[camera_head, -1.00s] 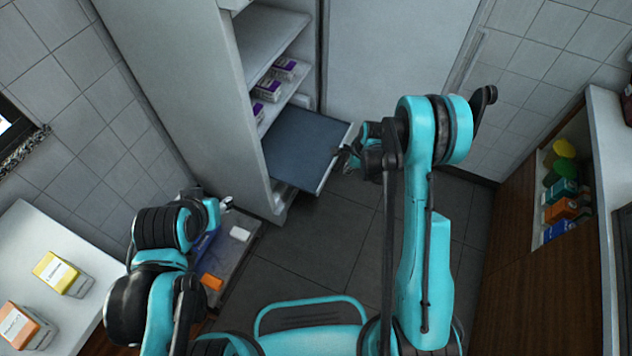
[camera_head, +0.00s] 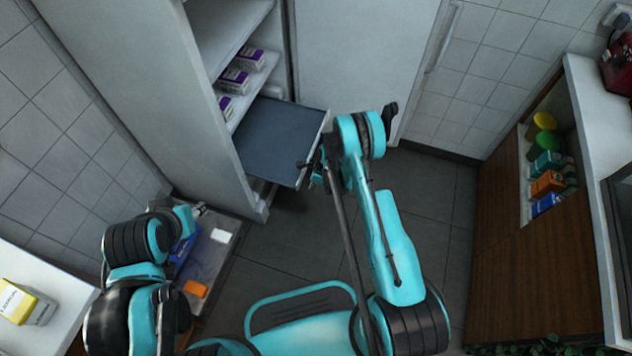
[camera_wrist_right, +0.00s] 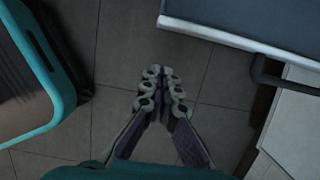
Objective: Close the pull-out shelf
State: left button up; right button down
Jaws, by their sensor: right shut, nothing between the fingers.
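The pull-out shelf (camera_head: 275,140), a dark blue-grey board with a light front edge, sticks out of the tall white cabinet (camera_head: 140,75). In the right wrist view its corner and light edge (camera_wrist_right: 235,38) show at the upper right. My right gripper (camera_head: 314,172) is at the shelf's front edge, partly hidden by its own arm. In the right wrist view my right gripper (camera_wrist_right: 163,78) is shut and empty, with a gap in the picture between its fingertips and the shelf edge. My left gripper (camera_head: 199,210) is low at the left, too small to read.
Purple-and-white boxes (camera_head: 234,80) stand on a cabinet shelf above the pull-out one. A low trolley (camera_head: 215,255) with an orange item stands below my left gripper. A wooden counter (camera_head: 535,260) is at the right. The dark tiled floor between is clear.

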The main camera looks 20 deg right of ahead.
pick_arm(q)
jog(key=shift+f+b, duration=0.5)
jog(key=shift+f, duration=0.25)
pick_arm(e)
jog(key=w+a, duration=0.2)
jog(key=a, duration=0.1)
jog(key=shift+w+a+r, duration=0.1)
jog(key=shift+a, duration=0.05)
jog(key=shift+a, duration=0.1)
